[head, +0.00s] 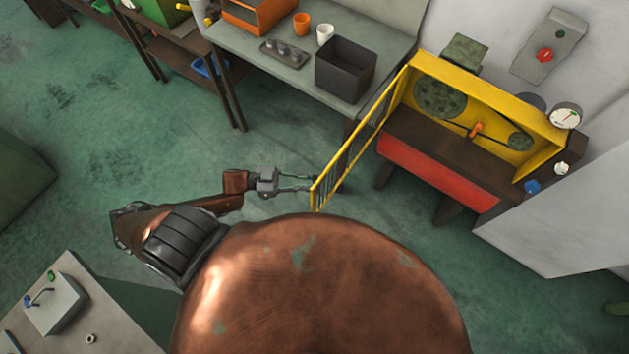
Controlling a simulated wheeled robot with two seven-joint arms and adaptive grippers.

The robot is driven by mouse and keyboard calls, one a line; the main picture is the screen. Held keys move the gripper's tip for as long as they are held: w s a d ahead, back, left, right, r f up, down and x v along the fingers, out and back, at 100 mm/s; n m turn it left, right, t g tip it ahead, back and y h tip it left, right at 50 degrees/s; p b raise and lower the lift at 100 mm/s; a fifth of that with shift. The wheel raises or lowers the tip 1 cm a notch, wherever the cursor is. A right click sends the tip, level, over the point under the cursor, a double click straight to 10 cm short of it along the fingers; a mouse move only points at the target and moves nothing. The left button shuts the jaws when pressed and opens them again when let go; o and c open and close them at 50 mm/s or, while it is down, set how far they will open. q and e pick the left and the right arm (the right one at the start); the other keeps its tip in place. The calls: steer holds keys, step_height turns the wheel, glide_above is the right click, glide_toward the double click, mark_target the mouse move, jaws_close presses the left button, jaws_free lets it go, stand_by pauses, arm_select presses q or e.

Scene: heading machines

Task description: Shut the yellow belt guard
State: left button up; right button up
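The yellow belt guard (358,142) is a barred, framed door. It stands swung open, reaching from the left side of the yellow machine housing (542,118) toward me. The belt and pulleys (440,98) inside the housing are exposed. My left gripper (312,184) is at the guard's free edge, on its left side. Its two fingers look parted, with a gap between them. Whether the tips touch the guard is unclear. My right gripper is not in view.
A grey bench (258,62) with a dark bin (345,68), cups and a small tray stands behind the guard. The machine's red front panel (437,172) faces the open floor. The floor left of my arm is clear.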

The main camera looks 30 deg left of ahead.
arm_select(q)
steer(key=shift+w+d, duration=0.35)
steer(key=shift+d, duration=0.25)
steer(key=shift+c, duration=0.7)
jaws_close()
